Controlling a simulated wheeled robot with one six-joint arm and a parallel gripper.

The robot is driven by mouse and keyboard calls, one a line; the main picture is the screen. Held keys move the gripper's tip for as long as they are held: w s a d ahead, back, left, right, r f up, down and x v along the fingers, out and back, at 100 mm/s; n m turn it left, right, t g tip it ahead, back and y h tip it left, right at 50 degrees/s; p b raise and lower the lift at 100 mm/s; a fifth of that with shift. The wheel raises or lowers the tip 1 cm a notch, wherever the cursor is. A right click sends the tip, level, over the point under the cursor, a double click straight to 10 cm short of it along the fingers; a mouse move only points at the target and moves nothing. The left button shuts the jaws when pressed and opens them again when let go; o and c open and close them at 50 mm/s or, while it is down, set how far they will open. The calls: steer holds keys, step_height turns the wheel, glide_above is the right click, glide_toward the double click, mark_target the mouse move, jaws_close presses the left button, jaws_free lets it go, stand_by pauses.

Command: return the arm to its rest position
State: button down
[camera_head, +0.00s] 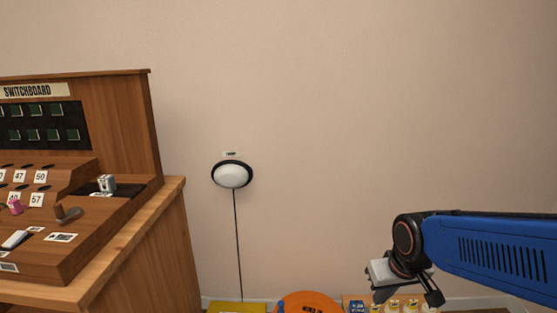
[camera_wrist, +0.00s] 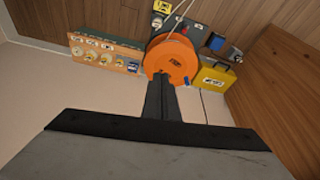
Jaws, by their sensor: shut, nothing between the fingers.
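My blue arm reaches in from the right edge of the head view, with my gripper (camera_head: 432,294) low at its end, in front of the bare wall. In the wrist view my gripper (camera_wrist: 161,88) points away from the camera, its dark fingers together with nothing between them. The fingers overlap the lower edge of an orange reel (camera_wrist: 172,58) in that picture. I cannot tell the gap between them, but no contact shows.
The wooden switchboard (camera_head: 125,105) stands on a wooden desk (camera_head: 150,245) at the left. A round white wall lamp (camera_head: 232,175) has a cord hanging down. A wooden board (camera_wrist: 105,52) with several round pieces and a yellow box (camera_wrist: 214,78) flank the reel. The wall's middle is clear.

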steer(key=s+d+r, duration=0.2)
steer(key=s+r, duration=0.1)
steer(key=s, duration=0.3)
steer(key=s+d+r+m+t, duration=0.1)
steer(key=s+d+r, duration=0.1)
steer(key=s, duration=0.4)
steer(key=shift+r, duration=0.55)
